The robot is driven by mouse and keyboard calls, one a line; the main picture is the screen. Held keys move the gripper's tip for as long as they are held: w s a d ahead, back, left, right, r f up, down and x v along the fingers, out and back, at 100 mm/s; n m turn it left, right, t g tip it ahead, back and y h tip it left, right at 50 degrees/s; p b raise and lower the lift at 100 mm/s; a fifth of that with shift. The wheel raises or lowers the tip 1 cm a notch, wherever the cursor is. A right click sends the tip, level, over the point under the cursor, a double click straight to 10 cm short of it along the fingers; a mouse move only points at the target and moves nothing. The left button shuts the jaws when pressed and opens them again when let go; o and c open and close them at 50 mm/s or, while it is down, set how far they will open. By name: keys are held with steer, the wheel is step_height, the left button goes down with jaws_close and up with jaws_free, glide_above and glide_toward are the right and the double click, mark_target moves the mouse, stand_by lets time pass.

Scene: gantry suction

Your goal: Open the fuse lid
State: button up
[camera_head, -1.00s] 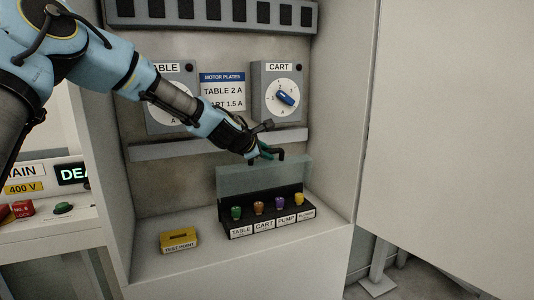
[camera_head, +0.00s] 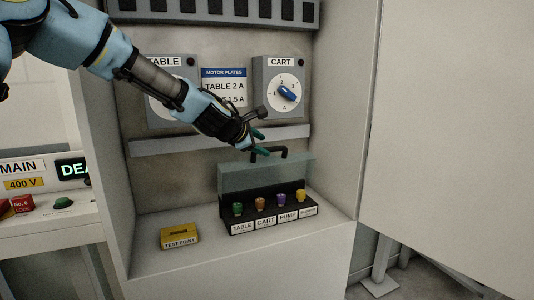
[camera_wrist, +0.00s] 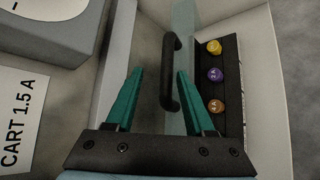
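The fuse lid (camera_head: 240,178) is a clear greenish panel standing upright behind the fuse block (camera_head: 230,222), with a black bar handle (camera_head: 268,151) at its top edge. The coloured fuses are uncovered in front of it. My gripper (camera_head: 260,143) is just above and left of the handle, with its green fingers spread. In the wrist view, my gripper (camera_wrist: 157,85) is open with nothing held. The handle (camera_wrist: 170,75) lies ahead, between the finger lines and nearer the right finger. The clear lid (camera_wrist: 184,35) is right of the handle. I cannot tell whether a finger touches the handle.
A yellow test point box (camera_head: 179,236) sits left of the fuse block on the shelf. A ledge (camera_head: 180,145) and the TABLE and CART dial boxes (camera_head: 285,75) are on the wall behind. The cabinet's right side wall (camera_head: 338,140) is close by.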

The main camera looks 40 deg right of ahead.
steer(key=b+v, duration=0.1)
steer(key=v, duration=0.5)
steer(key=shift+b, duration=0.4)
steer(key=shift+r, duration=0.1)
steer(key=shift+s, duration=0.1)
